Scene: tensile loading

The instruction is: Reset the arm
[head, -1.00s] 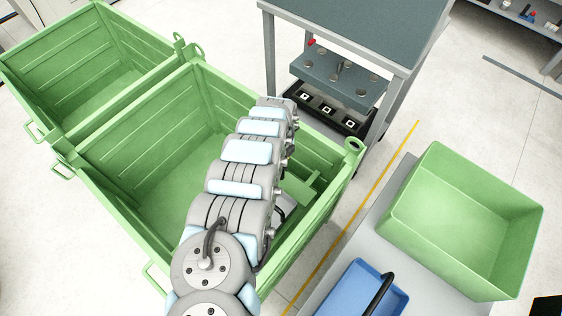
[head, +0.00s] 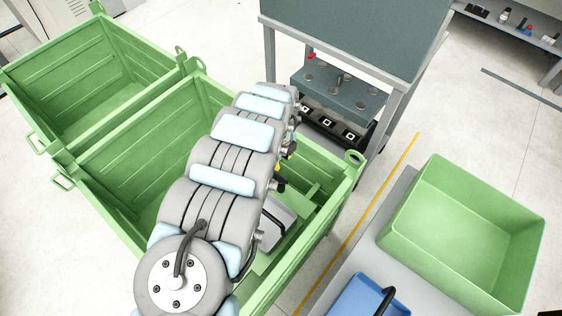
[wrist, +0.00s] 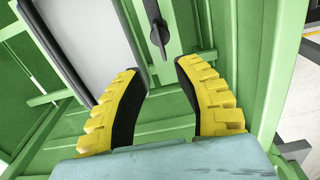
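My gripper (wrist: 160,75) shows in the wrist view with two yellow-ribbed, black-padded fingers spread apart. It is open, with nothing between the fingertips. It points down into a green metal bin (wrist: 298,45). In the head view my arm reaches over the same middle bin (head: 130,150), and the gripper is mostly hidden behind the arm links. A pale grey panel (wrist: 85,40) lies in the bin beyond the left finger. It also shows in the head view (head: 277,222), right of the arm. A dark grey lever-like part (wrist: 157,30) lies beyond the fingertips.
A second green bin (head: 90,80) stands at the upper left. A steel table (head: 355,35) with a fixture of dark blocks (head: 340,92) on its lower shelf stands at the back. A green tub (head: 455,225) and a blue tray (head: 365,298) rest on a grey surface at right.

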